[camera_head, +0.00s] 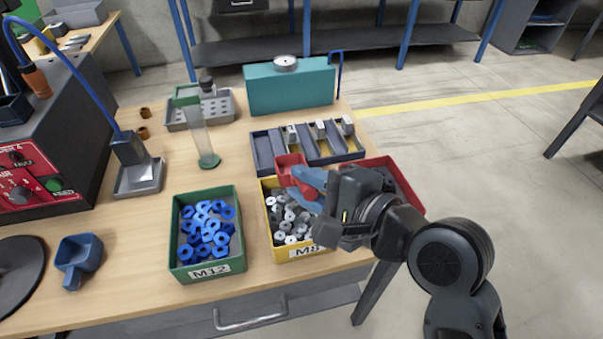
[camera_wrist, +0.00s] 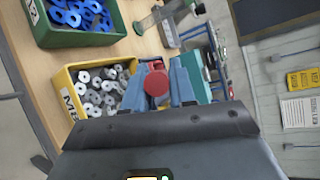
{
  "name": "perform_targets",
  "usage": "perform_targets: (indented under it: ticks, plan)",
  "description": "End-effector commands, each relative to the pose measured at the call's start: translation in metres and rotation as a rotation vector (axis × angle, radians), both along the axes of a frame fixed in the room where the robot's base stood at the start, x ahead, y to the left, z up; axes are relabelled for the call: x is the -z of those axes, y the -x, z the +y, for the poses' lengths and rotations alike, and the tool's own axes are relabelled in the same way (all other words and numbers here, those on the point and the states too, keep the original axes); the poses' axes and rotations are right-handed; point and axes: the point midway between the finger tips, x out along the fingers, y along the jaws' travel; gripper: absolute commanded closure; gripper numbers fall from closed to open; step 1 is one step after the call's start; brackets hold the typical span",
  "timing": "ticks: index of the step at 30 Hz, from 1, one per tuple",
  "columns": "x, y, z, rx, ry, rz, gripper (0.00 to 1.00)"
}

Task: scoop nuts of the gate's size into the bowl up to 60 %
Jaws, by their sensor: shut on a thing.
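A red scoop (camera_head: 290,165) is in the blue fingers of my gripper (camera_head: 308,182), which is shut on its handle. The scoop is over the back part of the yellow M8 bin (camera_head: 266,213), which holds grey nuts (camera_head: 290,222). I cannot tell whether the scoop touches the nuts or holds any. In the wrist view the round red handle end (camera_wrist: 157,82) sits between the fingers, hiding most of the scoop. A green M12 bin (camera_head: 172,232) holds blue nuts (camera_head: 207,229). A dark round bowl (camera_head: 18,272) is cut off at the lower left.
A blue scoop (camera_head: 78,255) lies on the table left of the green bin. A red bin (camera_head: 401,184) is partly behind my arm. A divided dark tray (camera_head: 263,152), a clear green-based tube (camera_head: 202,140) and a teal box (camera_head: 290,90) stand behind. A red-panelled controller (camera_head: 35,182) is left.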

Motion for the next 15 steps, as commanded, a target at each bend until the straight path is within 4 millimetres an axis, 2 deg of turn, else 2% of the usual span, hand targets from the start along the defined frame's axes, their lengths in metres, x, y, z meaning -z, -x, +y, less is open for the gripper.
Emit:
perform_targets:
  ticks: [9,15]
  plan:
    - [0.034,-0.008,0.002,0.0,0.03,0.103,1.0]
    - [0.059,-0.008,0.002,0.0,0.032,0.109,1.0]
